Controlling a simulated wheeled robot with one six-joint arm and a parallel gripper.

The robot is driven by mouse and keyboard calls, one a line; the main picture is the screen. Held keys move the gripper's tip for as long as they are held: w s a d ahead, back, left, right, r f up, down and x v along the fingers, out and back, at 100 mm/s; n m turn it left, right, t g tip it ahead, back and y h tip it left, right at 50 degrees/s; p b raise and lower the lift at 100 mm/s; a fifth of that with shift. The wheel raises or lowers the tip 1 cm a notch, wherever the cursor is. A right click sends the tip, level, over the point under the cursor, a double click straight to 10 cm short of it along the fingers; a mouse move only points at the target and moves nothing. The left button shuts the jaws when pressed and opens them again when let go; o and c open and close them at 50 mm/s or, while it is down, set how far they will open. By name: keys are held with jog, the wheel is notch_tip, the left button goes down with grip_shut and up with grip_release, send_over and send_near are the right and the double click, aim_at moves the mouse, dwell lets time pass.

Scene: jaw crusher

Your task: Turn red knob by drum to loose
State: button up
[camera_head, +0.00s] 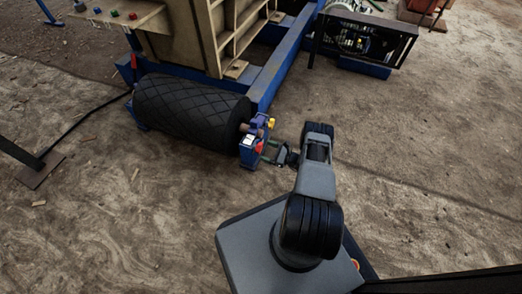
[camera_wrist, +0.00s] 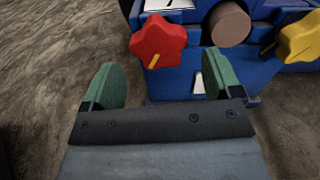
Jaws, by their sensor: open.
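The red star-shaped knob (camera_wrist: 158,42) sits on the front of a blue bracket (camera_wrist: 208,80) in the wrist view, with a small yellow mark at its lower edge. My gripper (camera_wrist: 163,82) has its two green fingers apart and empty, below the red knob and not around it. In the head view the red knob (camera_head: 248,140) is small, at the right end of the black drum (camera_head: 190,110). My gripper (camera_head: 275,153) is just to the right of the bracket there.
A yellow knob (camera_wrist: 301,40) and a brown round shaft end (camera_wrist: 230,25) are right of the red knob. A blue frame (camera_head: 282,65) runs behind the drum. Open dirt ground lies in front.

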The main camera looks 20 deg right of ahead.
aim_at(261, 149)
jog(key=shift+b+x, duration=0.3)
jog(key=shift+x, duration=1.55)
jog(key=shift+c, duration=0.4)
jog(key=c, duration=0.8)
jog(key=shift+c, duration=0.2)
